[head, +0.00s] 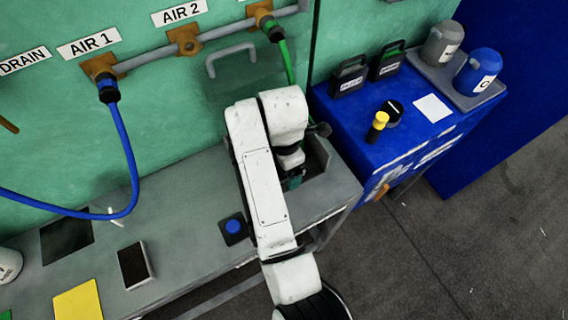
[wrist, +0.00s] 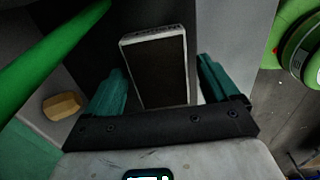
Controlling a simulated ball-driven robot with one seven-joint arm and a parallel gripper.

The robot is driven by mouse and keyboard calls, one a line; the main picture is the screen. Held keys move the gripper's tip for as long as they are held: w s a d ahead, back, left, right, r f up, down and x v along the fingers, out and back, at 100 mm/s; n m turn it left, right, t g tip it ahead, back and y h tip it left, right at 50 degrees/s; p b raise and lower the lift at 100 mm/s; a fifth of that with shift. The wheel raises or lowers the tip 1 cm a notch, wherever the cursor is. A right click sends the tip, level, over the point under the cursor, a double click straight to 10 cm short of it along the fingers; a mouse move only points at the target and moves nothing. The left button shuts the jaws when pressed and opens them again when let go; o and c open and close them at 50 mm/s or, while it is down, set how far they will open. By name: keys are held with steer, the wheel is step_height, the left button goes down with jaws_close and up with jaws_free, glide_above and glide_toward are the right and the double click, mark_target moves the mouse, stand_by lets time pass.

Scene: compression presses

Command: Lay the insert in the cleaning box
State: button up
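In the wrist view a dark, flat rectangular insert (wrist: 158,70) with a pale rim and a slotted end lies between the two teal fingers of my gripper (wrist: 164,88). The left finger is close to its edge; a gap shows on the right, so the gripper looks open around it. In the head view my gripper (head: 293,178) is mostly hidden by my arm, down at an open-topped recess (head: 318,162) at the right end of the grey bench, which may be the cleaning box. Whether the insert rests on its floor cannot be told.
A similar black, pale-edged block (head: 135,264) lies on the bench (head: 180,230), near a yellow sheet (head: 78,302) and a blue button (head: 233,227). A blue hose (head: 128,150) and a green hose (head: 286,60) hang nearby. A blue cabinet (head: 350,125) stands right of the bench.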

step_height(320, 180, up, 12)
steer(key=p, duration=0.6)
steer(key=shift+r+p, duration=0.15)
steer(key=shift+p, duration=0.2)
steer(key=s+d+f+m+h, duration=0.1)
steer(key=s+d+f+m, duration=0.2)
steer(key=d, duration=0.5)
steer(key=s+d+f+m+t, duration=0.1)
steer(key=s+d+f+m, duration=0.1)
steer(key=d+m, duration=0.5)
steer(key=s+d+f+m+h, duration=0.1)
steer(key=s+d+f+m, duration=0.15)
steer(key=d, duration=0.75)
steer(key=s+d+f+m+y, duration=0.1)
steer(key=s+d+m, duration=0.1)
steer(key=s+m, duration=0.4)
steer(key=s+d+f+m, duration=0.1)
steer(key=s+d+m, duration=0.2)
steer(key=s+m, duration=0.4)
steer(key=s, duration=0.6)
steer(key=shift+d+f+y, duration=0.2)
steer(key=shift+d+y, duration=0.15)
steer(key=shift+y, duration=0.05)
steer(key=shift+w, duration=0.1)
steer(key=shift+c, duration=0.5)
